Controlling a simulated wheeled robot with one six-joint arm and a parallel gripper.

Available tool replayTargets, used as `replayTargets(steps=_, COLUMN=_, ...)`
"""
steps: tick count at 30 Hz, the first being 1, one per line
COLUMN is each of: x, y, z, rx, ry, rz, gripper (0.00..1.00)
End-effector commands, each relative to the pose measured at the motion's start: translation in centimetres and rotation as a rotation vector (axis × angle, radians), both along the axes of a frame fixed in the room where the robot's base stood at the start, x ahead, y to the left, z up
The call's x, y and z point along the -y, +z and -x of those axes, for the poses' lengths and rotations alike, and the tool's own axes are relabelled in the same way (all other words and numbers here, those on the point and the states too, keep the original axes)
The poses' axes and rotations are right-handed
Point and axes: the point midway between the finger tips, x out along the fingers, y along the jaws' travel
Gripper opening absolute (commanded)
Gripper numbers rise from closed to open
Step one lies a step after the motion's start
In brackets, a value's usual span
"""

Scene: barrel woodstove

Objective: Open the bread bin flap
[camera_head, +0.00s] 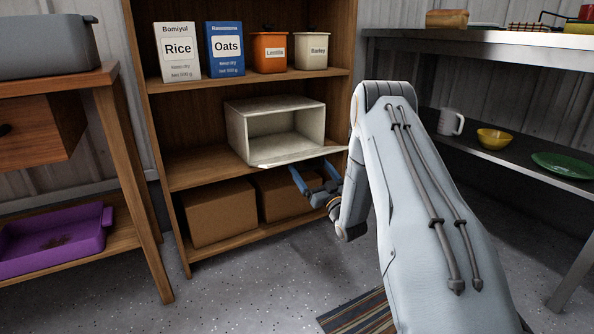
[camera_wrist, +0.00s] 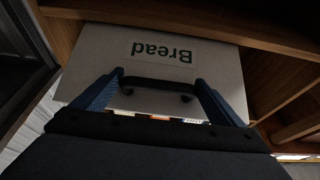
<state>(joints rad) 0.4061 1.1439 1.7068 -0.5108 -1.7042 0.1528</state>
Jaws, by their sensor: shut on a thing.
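The cream bread bin (camera_head: 237,128) stands on the middle shelf of the wooden unit, its front open and its inside looking empty. Its flap (camera_head: 290,157) is folded down, about level, and sticks out past the shelf's front edge. In the wrist view the flap (camera_wrist: 90,60) shows its outer face with the word "Bread" upside down. A dark bar handle (camera_wrist: 160,85) crosses between the blue fingers. My gripper (camera_head: 313,175) is at the flap's front edge, from below, shut on the handle; it also shows in the wrist view (camera_wrist: 160,78).
Cardboard boxes (camera_head: 220,211) sit on the shelf below. Rice (camera_head: 177,50) and Oats (camera_head: 225,48) boxes and two canisters stand above. A metal rack (camera_head: 480,40) with a mug (camera_head: 450,122) is at right, a wooden table (camera_head: 60,82) at left.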

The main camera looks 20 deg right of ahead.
Motion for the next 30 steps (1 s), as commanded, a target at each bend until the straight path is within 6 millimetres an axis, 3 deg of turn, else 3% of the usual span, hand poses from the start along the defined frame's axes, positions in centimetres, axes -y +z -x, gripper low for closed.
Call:
replayTargets(steps=14, x=1.0, y=0.0, z=-0.1, rx=0.017, ry=-0.009, rz=-0.002, gripper=0.52)
replayTargets(steps=15, x=0.9, y=0.0, z=-0.1, rx=0.018, ry=-0.009, rz=-0.002, gripper=0.93)
replayTargets(steps=16, x=1.0, y=0.0, z=-0.1, rx=0.018, ry=-0.009, rz=-0.002, gripper=0.98)
replayTargets(steps=25, x=1.3, y=-0.1, z=0.3, rx=0.018, ry=-0.013, rz=-0.002, gripper=1.00)
replayTargets(steps=30, x=1.5, y=-0.9, z=2.3, rx=0.016, ry=-0.013, rz=-0.003, gripper=1.00)
